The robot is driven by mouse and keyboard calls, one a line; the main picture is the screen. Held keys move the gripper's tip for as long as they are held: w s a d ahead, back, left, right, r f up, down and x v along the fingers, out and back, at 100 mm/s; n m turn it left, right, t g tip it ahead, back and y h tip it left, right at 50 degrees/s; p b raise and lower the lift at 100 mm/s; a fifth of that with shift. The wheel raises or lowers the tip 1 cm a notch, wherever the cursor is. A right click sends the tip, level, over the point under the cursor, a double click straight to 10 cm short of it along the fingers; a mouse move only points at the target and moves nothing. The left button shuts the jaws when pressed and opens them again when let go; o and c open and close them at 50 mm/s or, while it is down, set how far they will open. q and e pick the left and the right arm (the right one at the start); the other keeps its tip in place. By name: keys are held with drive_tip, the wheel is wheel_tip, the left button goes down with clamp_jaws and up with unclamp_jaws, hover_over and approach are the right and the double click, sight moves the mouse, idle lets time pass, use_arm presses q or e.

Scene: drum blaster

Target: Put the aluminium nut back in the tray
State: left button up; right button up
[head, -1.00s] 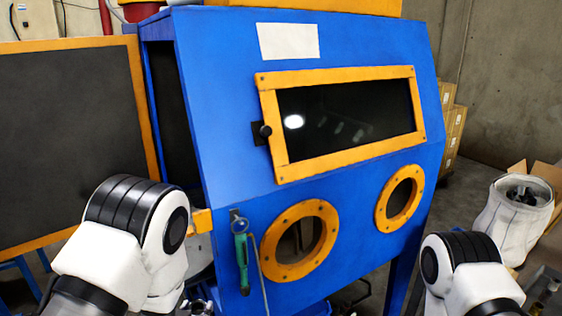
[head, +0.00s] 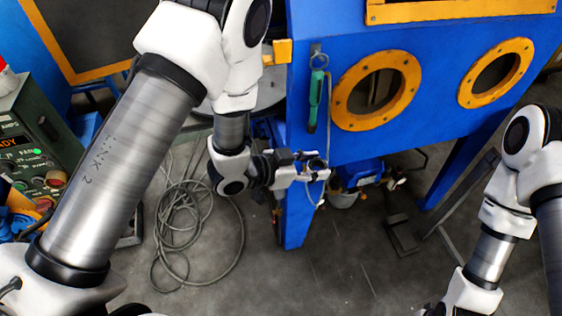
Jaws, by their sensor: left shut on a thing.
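My left gripper (head: 318,170) is in front of the blue cabinet's near leg, below the hanging green-handled tool. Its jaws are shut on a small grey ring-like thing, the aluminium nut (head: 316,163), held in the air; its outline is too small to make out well. My right arm comes down at the right edge, and its gripper is out of view below the frame. I cannot make out the tray in this view.
The blue blasting cabinet (head: 430,125) with two orange-ringed ports stands ahead. A green-handled tool (head: 315,100) hangs on it. A coiled grey cable (head: 185,235) lies on the floor. A control box (head: 40,140) stands at left.

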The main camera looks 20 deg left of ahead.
use_arm(q)
drive_tip(key=m+g+h, duration=0.1)
drive_tip(key=m+g, duration=0.1)
drive_tip(key=m+g+h, duration=0.1)
drive_tip(key=m+g, duration=0.1)
drive_tip(key=g, duration=0.1)
drive_tip(key=s+r+m+g+h, duration=0.1)
drive_tip(key=m+g, duration=0.1)
drive_tip(key=m, duration=0.1)
drive_tip(key=shift+d+g, duration=0.25)
drive_tip(key=shift+g, duration=0.05)
